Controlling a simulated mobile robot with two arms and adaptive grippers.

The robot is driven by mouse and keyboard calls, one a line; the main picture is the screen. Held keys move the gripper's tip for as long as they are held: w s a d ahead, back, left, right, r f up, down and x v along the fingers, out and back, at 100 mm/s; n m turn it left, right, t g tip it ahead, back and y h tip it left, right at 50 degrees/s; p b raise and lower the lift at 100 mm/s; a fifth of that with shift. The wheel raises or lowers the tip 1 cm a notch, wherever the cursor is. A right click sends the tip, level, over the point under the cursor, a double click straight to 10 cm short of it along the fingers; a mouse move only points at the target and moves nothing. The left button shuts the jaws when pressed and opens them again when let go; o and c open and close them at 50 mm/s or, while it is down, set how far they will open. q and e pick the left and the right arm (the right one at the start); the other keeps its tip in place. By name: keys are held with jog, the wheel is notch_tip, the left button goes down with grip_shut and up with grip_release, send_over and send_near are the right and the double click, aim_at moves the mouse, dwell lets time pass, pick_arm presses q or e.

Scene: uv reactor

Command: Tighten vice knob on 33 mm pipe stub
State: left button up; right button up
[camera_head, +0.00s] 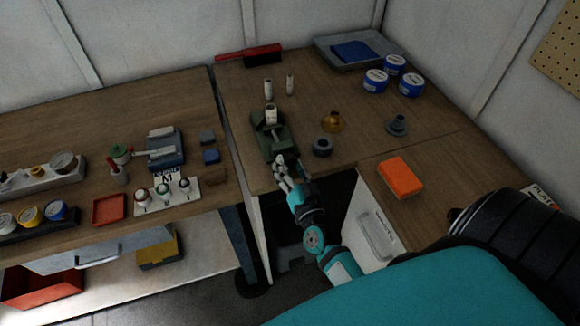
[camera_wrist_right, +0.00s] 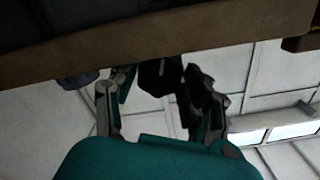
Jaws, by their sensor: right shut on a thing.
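The green vice (camera_head: 264,142) stands near the front edge of the wooden bench. A short pale pipe stub (camera_head: 271,115) stands upright in it, near its back end. My right gripper (camera_head: 284,168) is at the front end of the vice, by the bench edge. In the right wrist view the dark vice knob (camera_wrist_right: 160,72), with a light line on it, sits between the fingers of my right gripper (camera_wrist_right: 155,85), which is shut on it. In the head view the gripper hides the knob. My left gripper is not in view.
Two other pale pipe pieces (camera_head: 268,88) (camera_head: 290,84) stand behind the vice. A dark ring-shaped part (camera_head: 322,147) and an amber flask-like item (camera_head: 333,122) are to its right. An orange box (camera_head: 400,178) lies on the right-hand surface. Blue-labelled tubs (camera_head: 376,81) stand at the back.

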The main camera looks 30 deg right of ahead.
jog(key=o, duration=0.9)
jog(key=v, duration=1.2)
jog(key=shift+r, duration=0.1)
